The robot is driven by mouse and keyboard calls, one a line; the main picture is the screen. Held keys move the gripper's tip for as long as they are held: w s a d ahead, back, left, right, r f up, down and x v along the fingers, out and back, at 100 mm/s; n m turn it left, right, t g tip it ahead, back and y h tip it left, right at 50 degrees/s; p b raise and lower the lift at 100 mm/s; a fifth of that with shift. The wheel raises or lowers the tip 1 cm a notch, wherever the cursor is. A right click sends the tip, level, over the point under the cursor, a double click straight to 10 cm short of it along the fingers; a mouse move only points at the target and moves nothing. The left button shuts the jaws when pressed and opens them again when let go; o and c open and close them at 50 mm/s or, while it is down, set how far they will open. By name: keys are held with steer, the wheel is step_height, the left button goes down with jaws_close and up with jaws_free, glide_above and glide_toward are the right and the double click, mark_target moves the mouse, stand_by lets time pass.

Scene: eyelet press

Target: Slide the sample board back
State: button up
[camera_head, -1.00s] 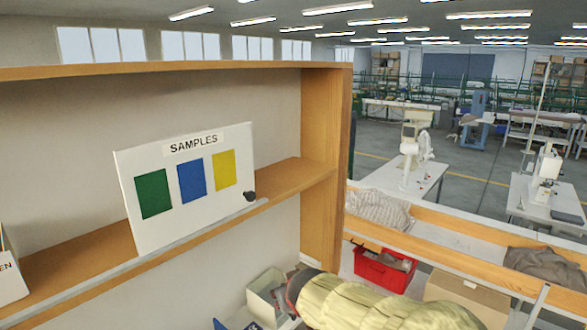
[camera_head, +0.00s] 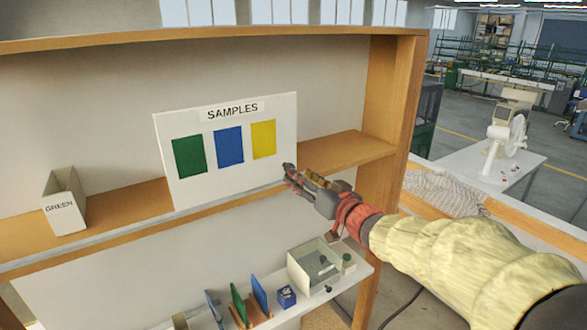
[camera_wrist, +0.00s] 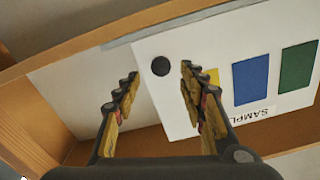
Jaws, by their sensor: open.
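The sample board (camera_head: 222,178) is a white panel headed SAMPLES with green, blue and yellow patches. It stands at the front of the wooden shelf, in front of the rail. My gripper (camera_head: 289,176) is at the board's lower right corner in the head view. In the wrist view the board (camera_wrist: 215,40) appears upside down, with its round black knob (camera_wrist: 160,66). My open gripper (camera_wrist: 160,75) has one finger either side of the knob in that picture; I cannot tell whether they touch it. The knob is hidden behind my gripper in the head view.
A bin marked GREEN (camera_head: 64,205) stands on the shelf (camera_head: 120,206) left of the board. Below are a grey box (camera_head: 312,268), a small blue box (camera_head: 287,296) and coloured upright boards.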

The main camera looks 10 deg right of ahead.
steer(key=shift+p+x, duration=0.3)
steer(key=shift+x, duration=2.5)
steer(key=shift+a, duration=0.15)
steer(key=shift+c, duration=1.4)
steer(key=c, duration=0.8)
steer(key=shift+s, duration=0.1)
jaws_close()
